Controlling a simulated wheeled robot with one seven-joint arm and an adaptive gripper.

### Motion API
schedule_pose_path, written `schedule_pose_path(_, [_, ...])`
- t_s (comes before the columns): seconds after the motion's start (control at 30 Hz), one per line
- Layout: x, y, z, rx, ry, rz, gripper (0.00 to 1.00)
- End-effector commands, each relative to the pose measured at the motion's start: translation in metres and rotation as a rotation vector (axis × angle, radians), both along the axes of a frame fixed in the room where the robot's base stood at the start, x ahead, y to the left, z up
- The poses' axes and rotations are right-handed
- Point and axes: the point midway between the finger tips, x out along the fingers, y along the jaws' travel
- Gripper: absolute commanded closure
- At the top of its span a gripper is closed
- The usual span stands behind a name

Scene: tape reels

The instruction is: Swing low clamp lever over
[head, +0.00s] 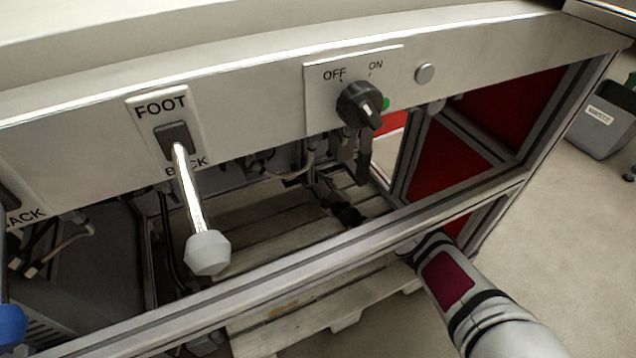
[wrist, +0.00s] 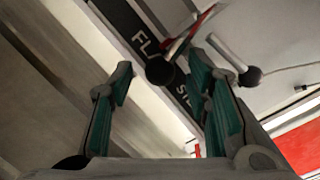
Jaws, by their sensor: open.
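In the wrist view my gripper (wrist: 160,72) is open, with its two teal-padded fingers apart. A black ball knob (wrist: 160,71) shows between the fingertips, beyond them, with a thin red rod beside it. I cannot tell whether either finger touches it. A second lever, pale with a black ball end (wrist: 250,77), lies right of the right finger. Behind them is a black plate (wrist: 128,28) with partly hidden white lettering. No label names the low clamp lever. In the head view, my gripper cannot be made out clearly among dark parts under the panel.
In the head view the front panel (head: 240,85) carries a FOOT/BACK lever (head: 208,252) hanging down and an OFF/ON knob (head: 358,104). A metal rail (head: 300,270) crosses below, near my arm.

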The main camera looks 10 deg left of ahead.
Motion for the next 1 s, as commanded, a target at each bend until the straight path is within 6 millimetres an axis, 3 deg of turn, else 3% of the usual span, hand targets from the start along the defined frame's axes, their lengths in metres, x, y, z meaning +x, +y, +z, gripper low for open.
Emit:
schedule_pose_path(0.13, [0.0,-0.0002,0.0,0.0,0.0,0.0,0.58])
schedule_pose_path(0.3, [0.0,-0.0003,-0.0001,0.0,0.0,0.0,0.96])
schedule_pose_path(0.33, [-0.0001,-0.0002,-0.0001,0.0,0.0,0.0,1.0])
schedule_pose_path(1.0, [-0.004,0.005,0.0013,0.0,-0.001,0.007,1.0])
